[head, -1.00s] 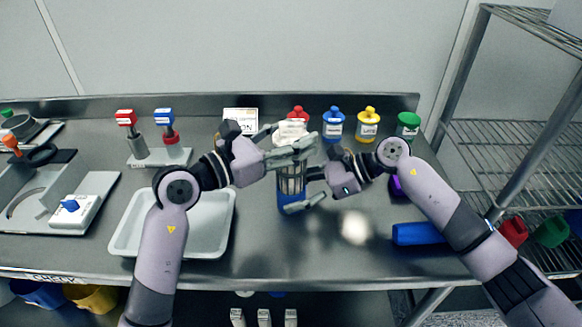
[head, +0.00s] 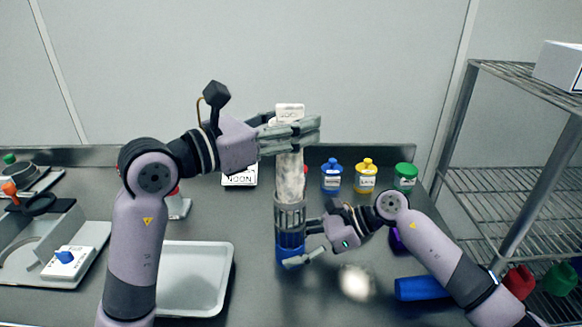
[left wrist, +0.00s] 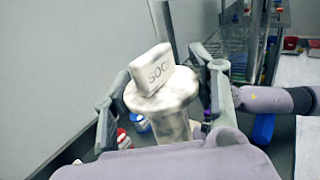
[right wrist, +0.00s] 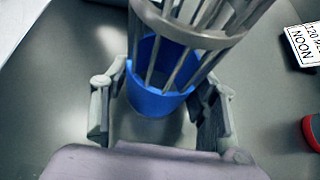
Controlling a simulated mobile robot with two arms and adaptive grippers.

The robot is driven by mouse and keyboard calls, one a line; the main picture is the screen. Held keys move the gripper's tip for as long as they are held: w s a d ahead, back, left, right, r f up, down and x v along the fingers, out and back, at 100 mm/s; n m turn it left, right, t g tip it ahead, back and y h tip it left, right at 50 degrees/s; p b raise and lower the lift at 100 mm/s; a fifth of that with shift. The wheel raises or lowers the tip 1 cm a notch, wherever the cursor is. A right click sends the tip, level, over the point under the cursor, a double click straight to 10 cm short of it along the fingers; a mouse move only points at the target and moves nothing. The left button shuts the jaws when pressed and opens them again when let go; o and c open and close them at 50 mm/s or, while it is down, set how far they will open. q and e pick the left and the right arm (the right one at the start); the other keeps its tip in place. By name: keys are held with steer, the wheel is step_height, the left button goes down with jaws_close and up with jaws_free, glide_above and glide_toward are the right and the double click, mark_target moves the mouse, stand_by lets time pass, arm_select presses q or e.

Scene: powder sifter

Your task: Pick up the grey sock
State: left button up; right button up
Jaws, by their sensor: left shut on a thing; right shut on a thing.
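A pale, mottled grey sock (head: 289,178) with a blocky tag on top stands upright in my left gripper (head: 291,136). The left wrist view shows its flanged collar and a tag reading "SOC" (left wrist: 158,70) between the left fingers (left wrist: 165,105). A metal cage (head: 290,216) with a blue base (head: 290,243) is upright directly below the sock. My right gripper (head: 306,245) is shut around the base, also seen in the right wrist view (right wrist: 150,92). The sock's lower end meets the cage rim; I cannot tell how much is inside.
A white tray (head: 195,277) lies left of the cage. Blue (head: 331,177), yellow (head: 366,177) and green-lidded (head: 405,178) jars stand behind right. A blue cylinder (head: 421,288) lies at front right, near a white patch (head: 355,283). A wire rack (head: 500,200) stands right.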

arm_select(q)
step_height(320, 180, up, 14)
steer(key=shift+r, duration=0.15)
arm_select(e)
steer(key=o, duration=0.9)
steer(key=v, duration=1.2)
steer(key=shift+f, duration=0.1)
